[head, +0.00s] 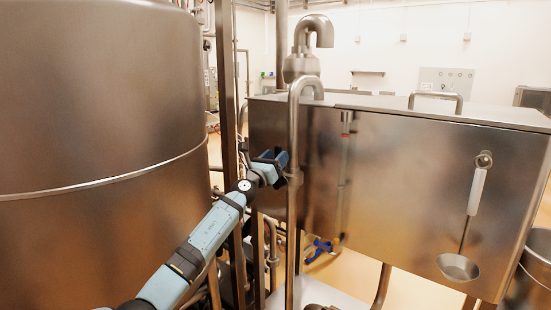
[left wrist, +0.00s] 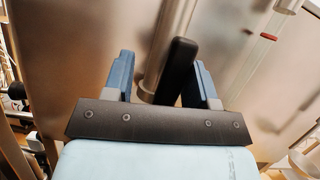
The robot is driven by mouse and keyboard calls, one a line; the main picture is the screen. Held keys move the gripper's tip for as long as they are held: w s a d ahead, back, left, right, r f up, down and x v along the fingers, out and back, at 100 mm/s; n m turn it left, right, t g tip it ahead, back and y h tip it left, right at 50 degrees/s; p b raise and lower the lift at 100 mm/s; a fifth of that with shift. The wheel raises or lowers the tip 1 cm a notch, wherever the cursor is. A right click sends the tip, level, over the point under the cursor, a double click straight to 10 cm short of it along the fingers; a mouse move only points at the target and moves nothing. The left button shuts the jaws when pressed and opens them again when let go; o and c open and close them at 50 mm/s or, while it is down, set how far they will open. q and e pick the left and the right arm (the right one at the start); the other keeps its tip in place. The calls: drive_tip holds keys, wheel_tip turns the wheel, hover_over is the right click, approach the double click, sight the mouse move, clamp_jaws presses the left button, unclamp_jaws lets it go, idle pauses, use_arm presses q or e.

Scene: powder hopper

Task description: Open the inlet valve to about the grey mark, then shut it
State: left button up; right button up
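A black lever-like handle (left wrist: 180,70) shows in the left wrist view in front of a steel pipe. I take it to be the inlet valve's handle. My left gripper (left wrist: 163,62) is open, with its two blue fingers on either side of the handle. The handle lies closer to the right finger; I cannot tell whether they touch. In the head view my left gripper (head: 279,163) is at the vertical pipe (head: 293,225) in front of the steel hopper (head: 400,170), and it hides most of the valve. I cannot make out a grey mark. My right gripper is not in view.
A large steel tank (head: 100,110) fills the left, close to my left arm. A scoop (head: 458,267) with a white handle hangs on the hopper's front. A blue-handled fitting (head: 320,248) sits low behind the pipe. Dark upright posts (head: 229,90) stand beside the tank.

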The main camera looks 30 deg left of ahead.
use_arm(q)
drive_tip(key=shift+s+f, duration=0.1)
drive_tip(key=shift+f, duration=0.05)
drive_tip(key=shift+s+f, duration=0.15)
drive_tip(key=shift+s, duration=0.05)
drive_tip(key=v, duration=1.3)
drive_tip(key=shift+s, duration=0.1)
idle(6.2)
